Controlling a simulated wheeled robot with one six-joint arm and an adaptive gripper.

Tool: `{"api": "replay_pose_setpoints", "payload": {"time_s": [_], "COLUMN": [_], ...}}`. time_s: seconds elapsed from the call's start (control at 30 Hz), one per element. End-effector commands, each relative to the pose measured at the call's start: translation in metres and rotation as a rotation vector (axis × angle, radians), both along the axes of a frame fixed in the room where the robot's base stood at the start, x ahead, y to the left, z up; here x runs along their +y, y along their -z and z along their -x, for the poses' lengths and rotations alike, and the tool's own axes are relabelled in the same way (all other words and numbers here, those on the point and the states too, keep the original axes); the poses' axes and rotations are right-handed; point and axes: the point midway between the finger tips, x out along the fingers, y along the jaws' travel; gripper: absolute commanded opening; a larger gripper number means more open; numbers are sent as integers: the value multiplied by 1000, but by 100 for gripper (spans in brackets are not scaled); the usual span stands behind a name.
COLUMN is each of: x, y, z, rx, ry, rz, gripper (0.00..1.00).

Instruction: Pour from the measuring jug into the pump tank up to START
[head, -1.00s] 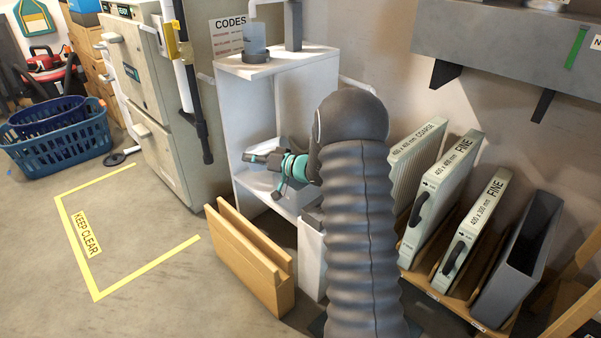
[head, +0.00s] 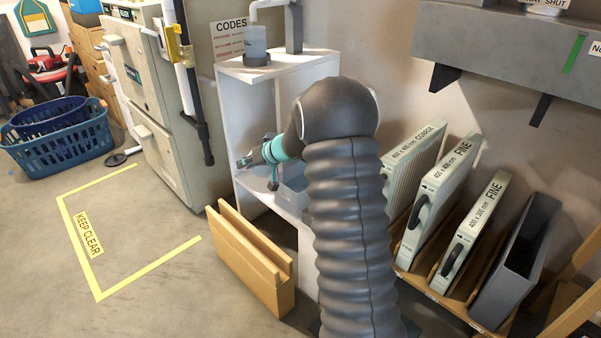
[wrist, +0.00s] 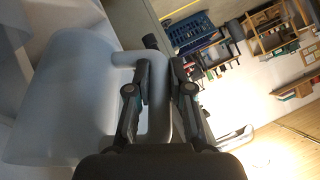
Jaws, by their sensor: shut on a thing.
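The measuring jug (wrist: 62,95) is a pale translucent vessel filling the left of the wrist view, tilted in that picture. My gripper (wrist: 160,78) is shut on its handle (wrist: 158,115), which runs between the two fingers. In the head view my gripper (head: 248,160) is inside the open white stand, below its top board; my arm hides most of the jug there. A clear cylinder on a dark base (head: 256,46) stands on the top board under a white pipe; I cannot tell whether it is the pump tank. No START mark or liquid level is readable.
The white stand (head: 257,112) has side walls and a top board close around my gripper. A wooden piece (head: 245,262) stands before it. Filters (head: 440,195) are racked on the right. A furnace cabinet (head: 160,110) is left. Floor by the KEEP CLEAR marking (head: 87,235) is free.

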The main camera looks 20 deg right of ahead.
Motion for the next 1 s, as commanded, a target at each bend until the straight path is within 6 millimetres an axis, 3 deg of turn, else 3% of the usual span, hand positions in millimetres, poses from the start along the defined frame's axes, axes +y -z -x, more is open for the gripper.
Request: {"api": "replay_pose_setpoints", "payload": {"time_s": [0.03,1.0], "x": [4,23], "y": [-7,6], "z": [-2,-15], "rx": [17,218], "ry": [-4,12], "rz": [24,298], "gripper": [0,0]}}
